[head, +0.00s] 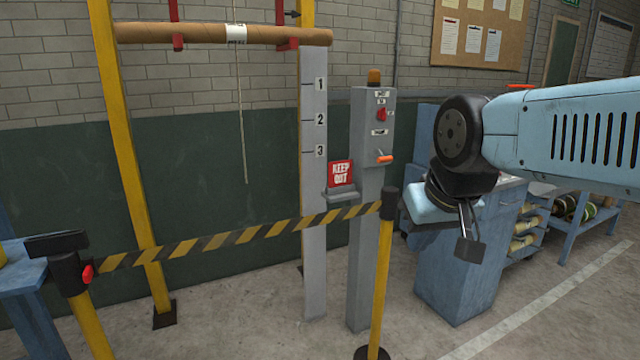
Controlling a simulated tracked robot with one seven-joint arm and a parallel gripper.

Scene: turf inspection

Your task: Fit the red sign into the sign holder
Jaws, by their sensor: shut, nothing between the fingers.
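The red sign (341,174), lettered "KEEP OUT", stands upright with its lower edge at the small grey sign holder (342,195). It looks seated in the holder, though the depth of the fit cannot be seen. The holder is beside the grey numbered post, just above the striped barrier tape. My gripper (470,250) points down at the right, well apart from the sign and holder. It is shut and empty, in front of the blue cabinet.
Striped barrier tape (240,232) runs between two yellow stanchions in front of the sign. A grey control pillar (368,260) with an orange-tipped lever (384,158) stands right of the holder. A brown roll (190,33) hangs above. A blue cabinet (462,265) is behind my gripper.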

